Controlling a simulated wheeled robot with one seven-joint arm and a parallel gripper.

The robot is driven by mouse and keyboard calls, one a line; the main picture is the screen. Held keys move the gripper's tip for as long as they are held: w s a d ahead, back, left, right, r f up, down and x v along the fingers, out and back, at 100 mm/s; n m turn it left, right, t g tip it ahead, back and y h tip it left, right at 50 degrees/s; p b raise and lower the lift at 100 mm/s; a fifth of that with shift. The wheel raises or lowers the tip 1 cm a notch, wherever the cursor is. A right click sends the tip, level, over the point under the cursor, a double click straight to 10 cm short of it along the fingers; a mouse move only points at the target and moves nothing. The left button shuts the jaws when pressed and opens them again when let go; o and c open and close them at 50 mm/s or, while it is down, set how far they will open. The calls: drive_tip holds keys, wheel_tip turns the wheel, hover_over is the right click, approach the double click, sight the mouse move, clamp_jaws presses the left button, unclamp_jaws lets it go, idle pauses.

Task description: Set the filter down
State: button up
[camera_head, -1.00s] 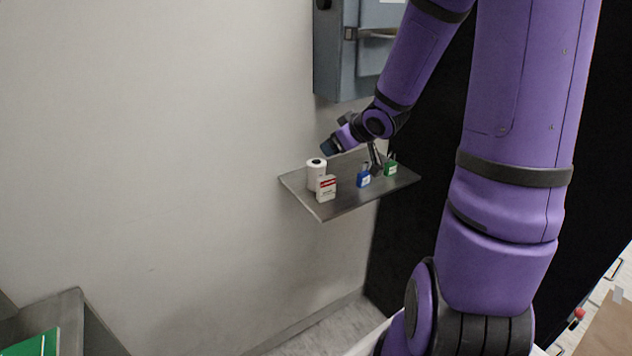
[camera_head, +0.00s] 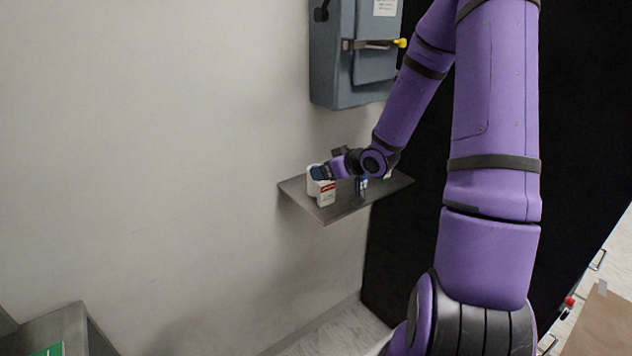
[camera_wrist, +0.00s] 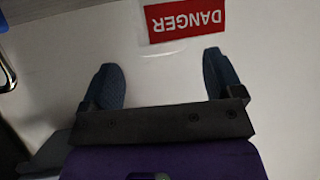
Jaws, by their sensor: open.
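A white cylinder with a dark hole, which may be the filter, stands on the grey shelf (camera_head: 345,208); my gripper (camera_head: 318,174) now mostly hides it. A white box with a red label (camera_head: 327,194) stands just in front of it on the shelf. In the wrist view, the fingers of my gripper (camera_wrist: 165,82) are spread apart with nothing visibly held between them. Beyond them is a white surface (camera_wrist: 160,75) with a red DANGER label (camera_wrist: 185,19), upside down. I cannot tell whether the fingers touch it.
A grey wall cabinet (camera_head: 352,55) with a handle hangs above. The plain wall (camera_head: 150,150) is left of the shelf. A grey surface with a green item (camera_head: 50,349) is at lower left.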

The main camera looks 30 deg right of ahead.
hover_over(311, 190)
drive_tip(key=w+d, duration=0.1)
drive_tip(key=d, duration=0.2)
drive_tip(key=shift+w+a+f, duration=0.1)
drive_tip(key=shift+a+f, duration=0.15)
drive_tip(key=shift+f, duration=0.8)
drive_tip(key=c, duration=1.1)
drive_tip(key=shift+c, duration=0.2)
